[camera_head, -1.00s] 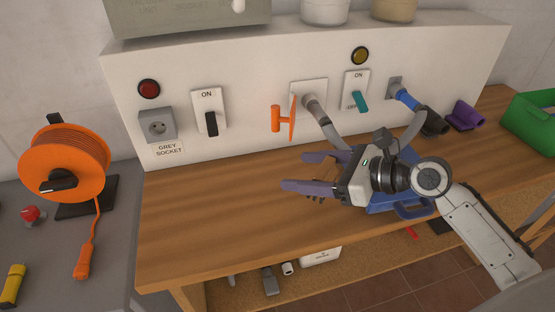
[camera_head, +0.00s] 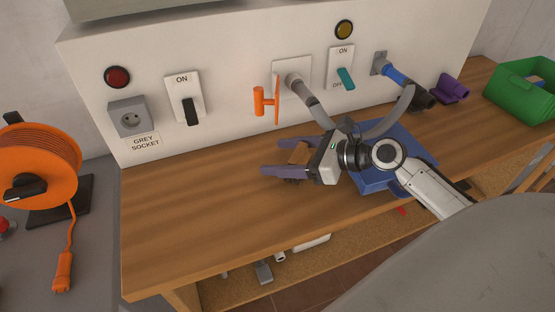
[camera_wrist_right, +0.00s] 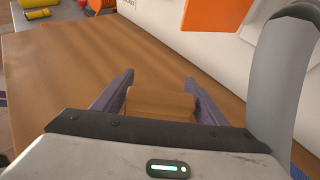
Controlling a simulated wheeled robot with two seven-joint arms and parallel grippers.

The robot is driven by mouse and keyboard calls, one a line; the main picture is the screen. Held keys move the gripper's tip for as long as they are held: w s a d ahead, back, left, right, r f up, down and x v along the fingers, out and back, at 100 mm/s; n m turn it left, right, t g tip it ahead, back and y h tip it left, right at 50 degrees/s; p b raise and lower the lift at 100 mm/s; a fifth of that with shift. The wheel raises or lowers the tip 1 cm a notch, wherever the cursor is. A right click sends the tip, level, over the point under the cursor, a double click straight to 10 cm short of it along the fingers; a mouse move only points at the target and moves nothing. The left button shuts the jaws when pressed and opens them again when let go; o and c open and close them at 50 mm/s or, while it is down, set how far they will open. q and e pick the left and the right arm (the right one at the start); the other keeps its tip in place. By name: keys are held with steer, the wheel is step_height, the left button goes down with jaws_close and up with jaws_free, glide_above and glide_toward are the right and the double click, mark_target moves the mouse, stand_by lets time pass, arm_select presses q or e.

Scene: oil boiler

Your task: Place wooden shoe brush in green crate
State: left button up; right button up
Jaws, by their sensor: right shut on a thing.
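The wooden shoe brush (camera_head: 298,154) is a brown block between the purple fingers of my right gripper (camera_head: 275,156). It also shows between both fingers in the right wrist view (camera_wrist_right: 160,103). My right gripper is shut on it, over the wooden bench, left of the blue object. I cannot tell whether the brush touches the bench top. The bristles are not visible. The green crate (camera_head: 508,96) stands at the far right end of the bench, well to the right of the gripper. My left gripper is not in view.
A blue case-like object (camera_head: 415,146) lies on the bench beneath my right wrist. A grey hose (camera_head: 318,112) curves beside the wrist. A blue plug (camera_head: 400,80) and a purple object (camera_head: 453,88) are before the crate. The bench's left part (camera_head: 190,205) is clear.

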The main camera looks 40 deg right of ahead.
steer(key=o, duration=0.8)
steer(key=shift+f, duration=0.15)
steer(key=shift+c, duration=0.2)
steer(key=o, duration=0.3)
